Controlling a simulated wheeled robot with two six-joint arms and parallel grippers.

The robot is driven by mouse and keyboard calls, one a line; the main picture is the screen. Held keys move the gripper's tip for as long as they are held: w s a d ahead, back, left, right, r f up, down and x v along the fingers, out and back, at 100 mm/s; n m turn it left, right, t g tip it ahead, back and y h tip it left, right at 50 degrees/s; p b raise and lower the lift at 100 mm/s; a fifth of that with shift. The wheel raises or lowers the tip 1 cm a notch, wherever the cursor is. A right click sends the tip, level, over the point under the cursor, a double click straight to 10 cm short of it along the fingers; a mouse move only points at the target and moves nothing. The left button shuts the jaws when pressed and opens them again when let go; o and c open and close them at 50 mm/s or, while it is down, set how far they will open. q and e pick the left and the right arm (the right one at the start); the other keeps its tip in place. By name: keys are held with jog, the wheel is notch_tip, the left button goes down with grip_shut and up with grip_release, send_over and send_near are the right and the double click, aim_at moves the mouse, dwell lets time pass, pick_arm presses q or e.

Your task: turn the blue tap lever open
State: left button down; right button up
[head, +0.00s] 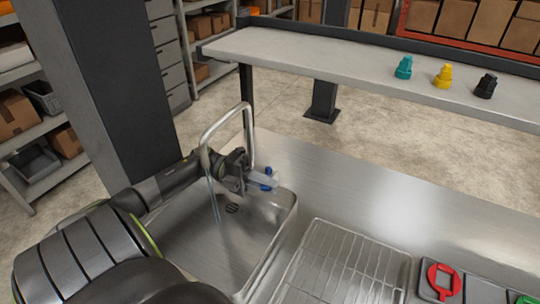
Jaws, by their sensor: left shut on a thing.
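The tap (224,113) is a silver arched pipe at the back edge of the steel sink (286,222). Its blue lever (267,184) shows as small blue parts beside the fingertips of my left gripper (261,179). My left gripper is shut on the lever, and its fingers hide part of it. A thin bluish streak, which looks like running water, falls below the spout into the basin. My right gripper is not in view.
A wire rack (345,262) lies right of the sink. A grey tray with a red part (443,281) is at the lower right. A raised shelf (330,52) behind carries teal (404,68), yellow (443,77) and black (486,86) pieces. The steel counter between is bare.

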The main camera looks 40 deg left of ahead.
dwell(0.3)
pick_arm(q)
jog(key=c, duration=1.7)
grip_release()
